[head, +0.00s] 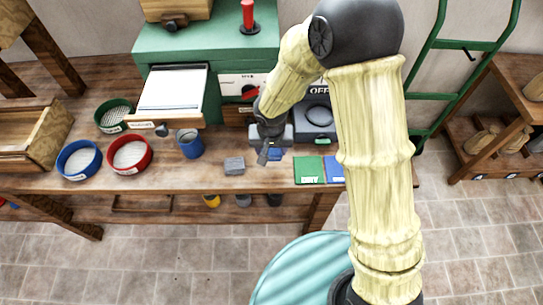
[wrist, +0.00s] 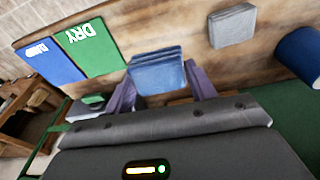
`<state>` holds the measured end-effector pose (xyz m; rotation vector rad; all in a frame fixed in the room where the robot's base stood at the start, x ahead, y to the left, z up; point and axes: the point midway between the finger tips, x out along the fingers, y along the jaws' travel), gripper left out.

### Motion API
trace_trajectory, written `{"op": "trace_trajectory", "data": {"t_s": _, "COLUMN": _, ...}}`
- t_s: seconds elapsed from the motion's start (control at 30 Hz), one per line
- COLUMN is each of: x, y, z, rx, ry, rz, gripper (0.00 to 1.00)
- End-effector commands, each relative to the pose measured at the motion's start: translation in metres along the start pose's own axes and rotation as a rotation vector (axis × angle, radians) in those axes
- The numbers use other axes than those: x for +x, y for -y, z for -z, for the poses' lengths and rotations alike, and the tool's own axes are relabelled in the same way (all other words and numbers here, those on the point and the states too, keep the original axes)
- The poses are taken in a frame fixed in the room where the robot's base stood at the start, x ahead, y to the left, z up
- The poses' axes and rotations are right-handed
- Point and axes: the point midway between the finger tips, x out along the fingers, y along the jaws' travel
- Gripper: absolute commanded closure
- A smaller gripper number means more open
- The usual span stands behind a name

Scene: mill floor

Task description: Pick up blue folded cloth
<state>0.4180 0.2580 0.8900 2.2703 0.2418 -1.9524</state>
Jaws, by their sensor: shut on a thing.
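The blue folded cloth (wrist: 156,72) is a small layered stack between my two finger pads in the wrist view. In the head view only a part of the blue folded cloth (head: 276,154) shows beside my gripper (head: 267,153), which hides the rest. My gripper (wrist: 160,88) is shut on the cloth, low over the workbench. I cannot tell whether the cloth still touches the bench top.
A grey folded cloth (head: 234,165) lies left of my gripper, with a blue mug (head: 189,143) beyond it. A green DRY mat (head: 308,170) and a blue mat (head: 334,169) lie to the right. A dark scale (head: 317,119) stands behind. Bare wood (head: 205,180) lies along the bench's front.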

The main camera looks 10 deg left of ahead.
Motion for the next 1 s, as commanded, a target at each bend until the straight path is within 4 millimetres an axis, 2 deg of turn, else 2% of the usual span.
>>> {"op": "trace_trajectory", "data": {"t_s": 0.03, "x": -0.011, "y": 0.000, "z": 0.003, "rx": 0.002, "ry": -0.004, "rz": 0.001, "gripper": 0.67}}
{"op": "trace_trajectory", "data": {"t_s": 0.2, "x": -0.027, "y": 0.000, "z": 0.005, "rx": 0.001, "ry": -0.001, "rz": 0.000, "gripper": 0.67}}
{"op": "trace_trajectory", "data": {"t_s": 0.73, "x": -0.028, "y": 0.000, "z": 0.004, "rx": 0.000, "ry": 0.001, "rz": 0.000, "gripper": 0.67}}
{"op": "trace_trajectory", "data": {"t_s": 0.77, "x": -0.028, "y": 0.000, "z": 0.004, "rx": 0.000, "ry": 0.001, "rz": 0.000, "gripper": 0.48}}
{"op": "trace_trajectory", "data": {"t_s": 0.83, "x": -0.028, "y": 0.000, "z": 0.004, "rx": 0.000, "ry": 0.001, "rz": 0.000, "gripper": 0.62}}
{"op": "trace_trajectory", "data": {"t_s": 1.0, "x": -0.032, "y": -0.001, "z": 0.005, "rx": 0.005, "ry": 0.001, "rz": -0.001, "gripper": 0.63}}
